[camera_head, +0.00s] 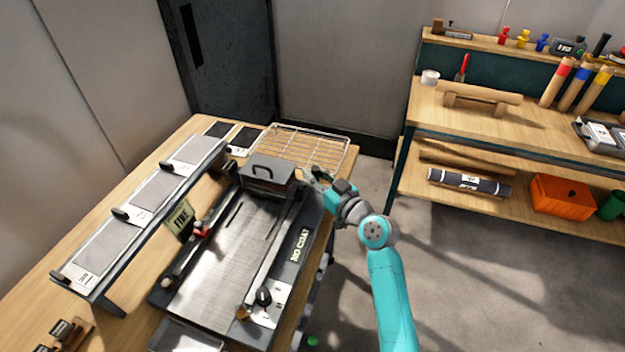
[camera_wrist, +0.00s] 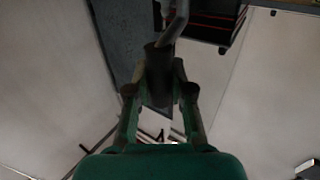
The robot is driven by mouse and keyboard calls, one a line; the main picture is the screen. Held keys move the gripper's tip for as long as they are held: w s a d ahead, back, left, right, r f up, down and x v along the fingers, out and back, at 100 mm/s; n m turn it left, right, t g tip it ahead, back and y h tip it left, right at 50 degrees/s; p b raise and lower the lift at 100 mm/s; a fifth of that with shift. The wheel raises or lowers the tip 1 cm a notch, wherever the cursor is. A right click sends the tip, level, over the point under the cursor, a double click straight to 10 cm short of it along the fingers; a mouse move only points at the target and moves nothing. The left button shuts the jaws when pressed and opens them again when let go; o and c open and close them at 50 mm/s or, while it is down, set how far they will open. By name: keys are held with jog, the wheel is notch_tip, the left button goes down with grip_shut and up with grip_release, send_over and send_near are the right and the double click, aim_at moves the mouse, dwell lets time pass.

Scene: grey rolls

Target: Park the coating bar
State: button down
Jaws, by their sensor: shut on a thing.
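My gripper (camera_head: 318,178) is beside the right end of the dark block with a black handle (camera_head: 268,168), at the far end of the coating bed (camera_head: 225,255). In the wrist view my gripper (camera_wrist: 161,90) is shut on a dark grip (camera_wrist: 159,68). A bent grey rod (camera_wrist: 179,22) runs up from the grip. I cannot tell whether the grip belongs to the coating bar, since my fingers hide much of it in the head view. A label reading NO COAT (camera_head: 300,245) lies along the bed's right side.
A raised rack with grey sheets (camera_head: 150,200) stands left of the bed. A wire rack (camera_head: 300,146) lies behind it. A red knob (camera_head: 203,230) and a black knob (camera_head: 264,296) stand up near the bed's sides. A shelved bench (camera_head: 480,110) is at right, across open floor.

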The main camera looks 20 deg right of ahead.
jog(key=shift+w+d+r, duration=0.1)
jog(key=shift+d, duration=0.1)
jog(key=c, duration=1)
grip_release()
jog(key=shift+w, duration=0.1)
jog(key=v, duration=1.2)
jog(key=shift+a, duration=0.1)
